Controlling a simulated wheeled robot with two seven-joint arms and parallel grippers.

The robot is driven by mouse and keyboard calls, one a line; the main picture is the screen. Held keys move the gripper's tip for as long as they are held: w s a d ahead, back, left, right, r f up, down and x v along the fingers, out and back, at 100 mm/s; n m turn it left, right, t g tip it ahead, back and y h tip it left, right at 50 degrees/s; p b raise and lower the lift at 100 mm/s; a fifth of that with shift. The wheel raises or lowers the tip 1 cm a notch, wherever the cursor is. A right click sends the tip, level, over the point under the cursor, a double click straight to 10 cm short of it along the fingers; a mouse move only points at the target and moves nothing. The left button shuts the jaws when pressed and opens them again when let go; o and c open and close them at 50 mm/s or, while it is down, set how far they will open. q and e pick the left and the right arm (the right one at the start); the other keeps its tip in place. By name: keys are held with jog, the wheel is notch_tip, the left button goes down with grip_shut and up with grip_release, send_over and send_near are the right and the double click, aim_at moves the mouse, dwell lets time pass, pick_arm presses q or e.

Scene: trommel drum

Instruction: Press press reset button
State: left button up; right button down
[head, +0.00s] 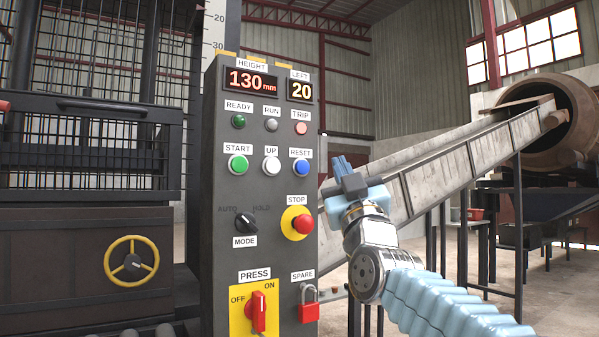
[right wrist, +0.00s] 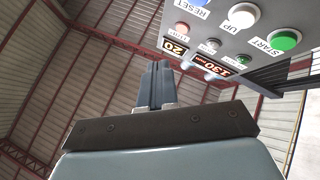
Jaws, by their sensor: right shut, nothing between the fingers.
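The blue RESET button (head: 301,167) sits at the right of the button row on the grey control panel (head: 262,205), below its RESET label. In the right wrist view part of the blue button (right wrist: 199,3) shows at the top edge. My right gripper (head: 340,163) is to the right of the panel, its shut fingers pointing up, apart from the button. Its shut fingers also show in the right wrist view (right wrist: 156,82), with nothing between them. The TRIP lamp (head: 301,128) above the button looks dull pink. My left gripper is not in view.
Beside RESET are the white UP button (head: 271,165) and green START button (head: 238,165). Below are the red STOP button (head: 302,224), MODE knob (head: 245,223), red PRESS switch (head: 258,312) and a red padlock (head: 308,305). A conveyor (head: 440,170) rises behind my right arm.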

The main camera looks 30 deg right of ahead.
aim_at(302, 167)
jog(key=shift+s+a+r, duration=0.15)
jog(key=shift+r, duration=0.15)
jog(key=shift+w+a+p, duration=0.2)
jog(key=shift+w+p, duration=1.8)
jog(key=shift+w, duration=0.25)
jog(key=shift+w+a+p, duration=0.15)
jog(key=shift+w+p, duration=1.8)
jog(key=shift+w, duration=0.25)
jog(key=shift+w, duration=0.1)
jog(key=shift+w, duration=0.3)
